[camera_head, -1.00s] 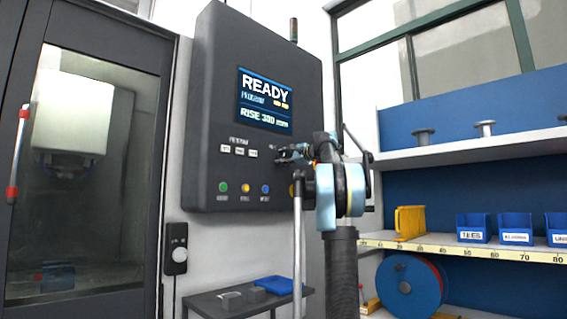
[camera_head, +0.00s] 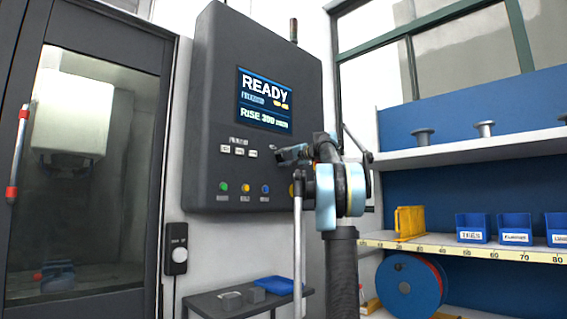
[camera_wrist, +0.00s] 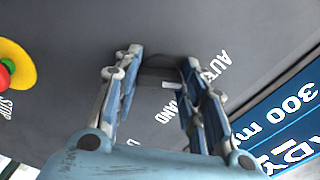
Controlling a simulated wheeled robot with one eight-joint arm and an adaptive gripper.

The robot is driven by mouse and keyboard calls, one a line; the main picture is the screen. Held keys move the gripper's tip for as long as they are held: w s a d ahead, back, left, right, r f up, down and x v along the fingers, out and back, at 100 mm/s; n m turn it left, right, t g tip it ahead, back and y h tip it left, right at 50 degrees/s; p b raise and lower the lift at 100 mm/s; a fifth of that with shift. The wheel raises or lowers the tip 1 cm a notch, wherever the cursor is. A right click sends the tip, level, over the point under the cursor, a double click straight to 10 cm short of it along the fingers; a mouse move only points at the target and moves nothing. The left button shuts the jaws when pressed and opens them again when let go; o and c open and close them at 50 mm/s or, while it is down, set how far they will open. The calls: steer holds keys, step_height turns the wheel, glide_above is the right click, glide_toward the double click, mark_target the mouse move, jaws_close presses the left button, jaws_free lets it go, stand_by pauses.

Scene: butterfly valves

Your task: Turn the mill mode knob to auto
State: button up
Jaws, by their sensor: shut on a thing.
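The mill mode knob (camera_wrist: 157,76) is a dark knob on the grey control panel (camera_wrist: 80,30), seen between my fingertips in the wrist view. A short white mark shows near its edge. The white labels AUTO (camera_wrist: 216,71) and HAND (camera_wrist: 183,107) lie to its right, partly covered by a finger. My gripper (camera_wrist: 160,66) is shut on the knob, one finger on each side. In the head view my gripper (camera_head: 286,155) is at the right part of the panel, and the knob is hidden behind it. I cannot tell exactly where the mark points.
A READY screen (camera_head: 265,100) is above my gripper. Several push buttons (camera_head: 245,188) sit lower left on the panel. A red and yellow stop button (camera_wrist: 12,68) is near the knob. A small table (camera_head: 215,300) stands below, and shelves (camera_head: 460,155) are at the right.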

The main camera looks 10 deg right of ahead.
steer(key=shift+f+n, duration=0.1)
steer(key=shift+n, duration=0.5)
steer(key=shift+w+d, duration=0.1)
steer(key=shift+d, duration=0.05)
steer(key=o, duration=1.1)
steer(key=shift+w, duration=0.1)
steer(key=shift+c, duration=0.2)
steer(key=v, duration=1.2)
